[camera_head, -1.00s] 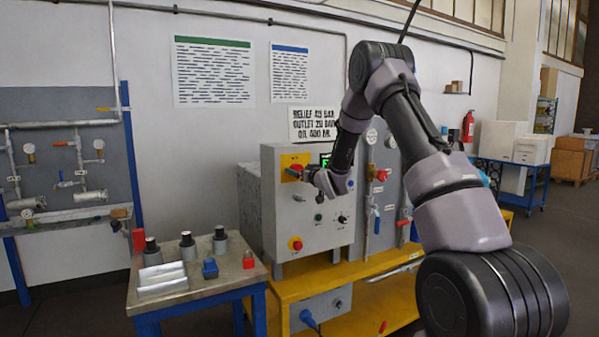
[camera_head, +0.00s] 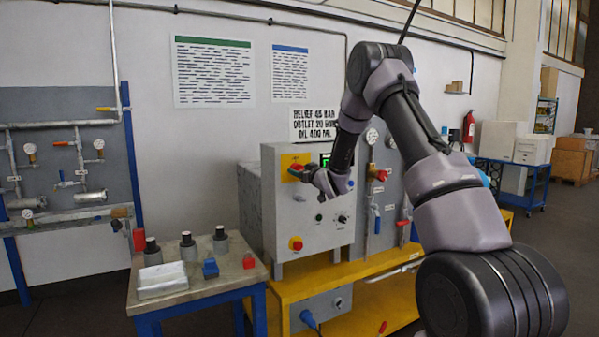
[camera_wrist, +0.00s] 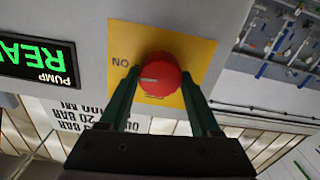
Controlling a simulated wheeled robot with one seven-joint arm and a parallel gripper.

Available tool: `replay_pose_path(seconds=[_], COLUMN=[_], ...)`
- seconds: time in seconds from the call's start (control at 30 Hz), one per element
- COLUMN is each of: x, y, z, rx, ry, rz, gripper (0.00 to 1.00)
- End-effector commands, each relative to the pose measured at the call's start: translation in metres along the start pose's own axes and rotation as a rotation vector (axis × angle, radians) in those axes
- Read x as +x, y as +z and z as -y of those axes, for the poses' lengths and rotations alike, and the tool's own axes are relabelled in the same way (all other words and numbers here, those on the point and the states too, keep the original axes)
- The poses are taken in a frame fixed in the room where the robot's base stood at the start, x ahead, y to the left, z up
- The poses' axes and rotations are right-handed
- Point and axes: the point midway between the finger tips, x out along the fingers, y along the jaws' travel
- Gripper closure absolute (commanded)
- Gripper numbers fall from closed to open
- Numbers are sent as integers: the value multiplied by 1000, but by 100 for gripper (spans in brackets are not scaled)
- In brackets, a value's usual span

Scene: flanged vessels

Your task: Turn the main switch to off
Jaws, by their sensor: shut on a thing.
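The main switch is a round red knob (camera_wrist: 165,76) on a yellow plate (camera_wrist: 197,50), which shows upside down in the wrist view. Its white mark points left in that view, toward the side where "ON" is printed. Another label below the knob is partly hidden and I cannot read it. In the head view the yellow plate (camera_head: 287,160) is at the upper left of the grey control box (camera_head: 272,215). My gripper (camera_wrist: 162,80) is shut on the knob, with one dark green finger on each side. My gripper also shows at the box front in the head view (camera_head: 303,174).
A lit green pump display (camera_wrist: 35,55) is beside the plate. A red button (camera_head: 296,243) sits lower on the box. A small table (camera_head: 225,285) with several parts stands to the left. A gauge and valve panel (camera_head: 378,200) is to the right.

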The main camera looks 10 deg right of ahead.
Motion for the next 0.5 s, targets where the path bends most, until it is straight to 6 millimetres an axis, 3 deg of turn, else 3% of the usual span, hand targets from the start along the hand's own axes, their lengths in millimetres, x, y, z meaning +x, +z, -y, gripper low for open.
replay_pose_path(seconds=[0.5], x=[0], y=[0], z=[2], rx=[-456], ry=[0], rz=[0], gripper=[92])
